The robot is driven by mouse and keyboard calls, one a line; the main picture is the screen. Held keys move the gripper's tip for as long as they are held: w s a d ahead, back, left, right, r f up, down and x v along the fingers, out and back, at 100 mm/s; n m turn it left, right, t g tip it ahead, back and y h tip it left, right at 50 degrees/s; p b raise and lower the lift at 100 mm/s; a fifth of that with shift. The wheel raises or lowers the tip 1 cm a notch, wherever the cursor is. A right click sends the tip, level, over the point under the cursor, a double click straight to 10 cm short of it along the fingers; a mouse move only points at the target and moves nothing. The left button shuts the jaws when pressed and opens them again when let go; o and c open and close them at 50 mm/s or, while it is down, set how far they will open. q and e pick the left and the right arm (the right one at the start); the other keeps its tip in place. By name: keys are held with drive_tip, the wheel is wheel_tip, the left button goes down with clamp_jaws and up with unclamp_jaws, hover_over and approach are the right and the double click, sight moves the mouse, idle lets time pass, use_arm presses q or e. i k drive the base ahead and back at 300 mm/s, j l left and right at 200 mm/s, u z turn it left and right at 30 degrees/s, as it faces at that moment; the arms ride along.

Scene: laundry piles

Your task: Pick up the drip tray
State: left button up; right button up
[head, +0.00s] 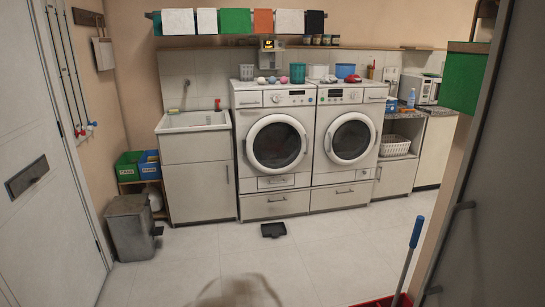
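A small black tray (273,231), which looks like the drip tray, lies on the floor in the head view. It sits in front of the two washing machines, near the middle of the picture, and appears empty. Neither of my grippers shows in this view.
Two white front-loading machines (274,184) (347,190) stand along the back wall, beside a sink cabinet (199,180). A grey bin (131,230) stands at left. A blue-handled tool (409,255) and red object (385,301) are at lower right. Floor around the tray is clear.

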sight(274, 229)
drive_tip(key=i+u, duration=0.3)
drive_tip(key=i, duration=1.85)
